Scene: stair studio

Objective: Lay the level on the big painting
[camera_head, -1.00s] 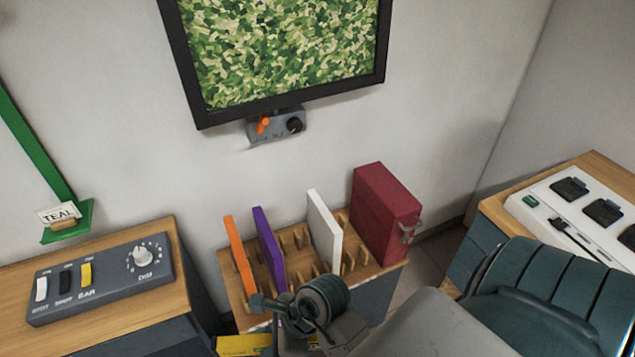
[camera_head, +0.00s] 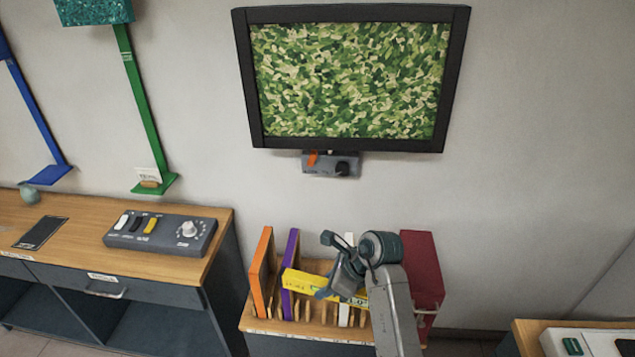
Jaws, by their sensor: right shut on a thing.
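The big painting (camera_head: 345,80) hangs on the wall at upper middle, a black frame around a green and cream mosaic. A small grey box with an orange lever and a black knob (camera_head: 331,165) sits under its lower edge. My right gripper (camera_head: 335,290) is shut on the yellow level (camera_head: 300,281), which tilts slightly down to the right. The level is in front of the rack, below the painting and apart from it; the gripper hides part of it. My left gripper is out of view.
The wooden rack (camera_head: 262,325) holds an orange panel (camera_head: 262,270), a purple panel (camera_head: 290,262), a white panel and a dark red case (camera_head: 422,265). A desk with a grey switch box (camera_head: 160,232) stands left.

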